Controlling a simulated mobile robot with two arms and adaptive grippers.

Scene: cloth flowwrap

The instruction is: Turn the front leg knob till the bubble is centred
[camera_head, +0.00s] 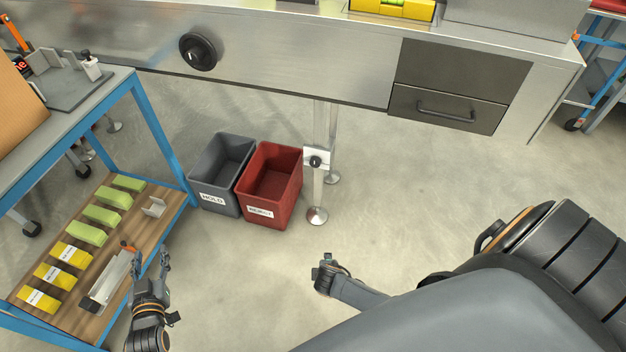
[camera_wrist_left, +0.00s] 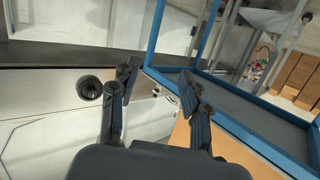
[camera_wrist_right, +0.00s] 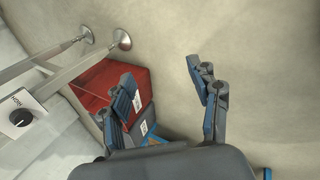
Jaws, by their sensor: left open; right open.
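The front leg knob (camera_head: 316,161) is a small black knob on a white plate fixed to the machine's metal leg (camera_head: 318,190). It also shows at the left edge of the right wrist view (camera_wrist_right: 21,118). My left gripper (camera_head: 151,258) is open and empty beside the shelf, far left of the knob.
A grey bin (camera_head: 204,193) and a red bin (camera_head: 262,209) stand left of the leg. A blue-framed cart (camera_head: 152,118) with green and yellow packs is at left. A larger black knob (camera_head: 198,51) and a drawer (camera_head: 446,110) are on the machine's front. Floor right of the leg is clear.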

